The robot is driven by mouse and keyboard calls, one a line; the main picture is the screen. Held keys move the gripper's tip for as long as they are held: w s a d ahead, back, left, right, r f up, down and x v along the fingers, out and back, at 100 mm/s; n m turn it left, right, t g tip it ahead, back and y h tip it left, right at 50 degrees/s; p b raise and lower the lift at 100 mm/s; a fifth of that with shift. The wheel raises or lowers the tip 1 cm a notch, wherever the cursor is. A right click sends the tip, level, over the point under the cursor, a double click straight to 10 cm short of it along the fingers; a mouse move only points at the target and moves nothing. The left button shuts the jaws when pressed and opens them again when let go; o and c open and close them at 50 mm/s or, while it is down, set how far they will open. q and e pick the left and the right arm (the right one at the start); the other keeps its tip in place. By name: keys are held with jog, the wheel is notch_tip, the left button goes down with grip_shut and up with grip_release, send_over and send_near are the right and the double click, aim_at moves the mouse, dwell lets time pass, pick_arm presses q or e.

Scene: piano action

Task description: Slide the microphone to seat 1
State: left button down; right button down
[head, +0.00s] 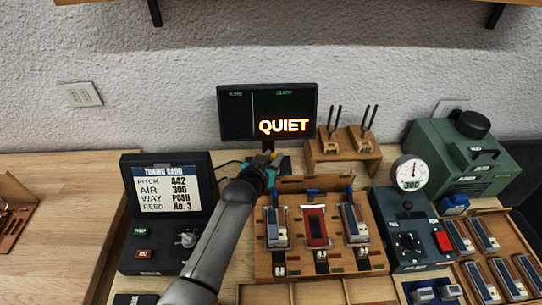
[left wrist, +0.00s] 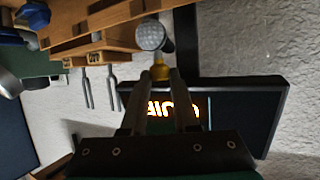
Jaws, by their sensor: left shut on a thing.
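The microphone (left wrist: 152,36) has a grey mesh head and a yellow collar in the left wrist view. My left gripper (left wrist: 162,78) is shut on the yellow part, with the head beyond the fingertips. In the head view my left gripper (head: 268,160) is behind the wooden reed bench (head: 263,259), below the monitor; a small yellow bit shows there, and the mesh head cannot be made out. No seat number is legible, so I cannot tell which place is seat 1. My right gripper is not in view.
The monitor (head: 237,116) reading QUIET stands close behind my left gripper. A wooden fork rack (head: 343,158) is to its right. The tuning card display (head: 166,193) is left of my arm. A dial box (head: 408,240) and a green machine (head: 460,150) stand at right.

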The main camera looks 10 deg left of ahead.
pick_arm(q)
jog(key=c, duration=1)
grip_release()
jog(key=o, duration=0.3)
jog(key=shift+o, duration=0.2)
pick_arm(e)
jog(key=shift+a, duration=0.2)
pick_arm(q)
jog(key=shift+s, duration=0.1)
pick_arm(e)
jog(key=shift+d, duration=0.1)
pick_arm(q)
jog(key=shift+s+a+r, duration=0.1)
jog(key=shift+s+r, duration=0.05)
jog(key=shift+s, duration=0.05)
jog(key=p+v, duration=0.2)
jog(key=v, duration=1.2)
jog(key=shift+s+r, duration=0.15)
jog(key=shift+s, duration=0.05)
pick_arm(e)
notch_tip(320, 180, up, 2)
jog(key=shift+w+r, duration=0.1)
